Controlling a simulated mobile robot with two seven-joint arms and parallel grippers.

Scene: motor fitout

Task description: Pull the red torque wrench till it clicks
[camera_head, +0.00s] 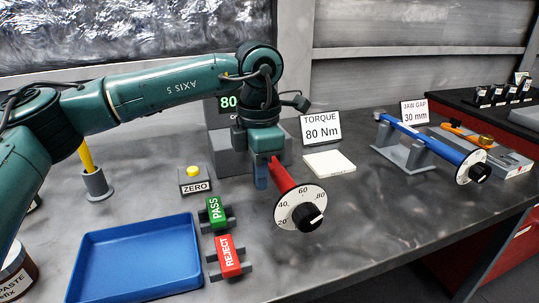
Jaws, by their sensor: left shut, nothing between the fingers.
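The red torque wrench (283,177) points toward me at the middle of the bench. Its near end carries a white round dial (291,199) marked 20, 40, 60 and probably 80, with a black knob (306,217). The far end of the wrench is hidden behind my left arm. My left gripper (261,182) points down just left of the red shaft. Its blue-grey fingers are shut and empty. I cannot tell whether they touch the shaft. A sign (321,128) behind reads TORQUE 80 Nm. My right gripper is out of view.
A blue tray (187,221), green PASS (215,210) and red REJECT (229,257) blocks and a yellow ZERO button (193,171) lie left. A white pad (329,163) lies behind the dial. A blue wrench (440,150) rests on a stand at right. The front-right bench is clear.

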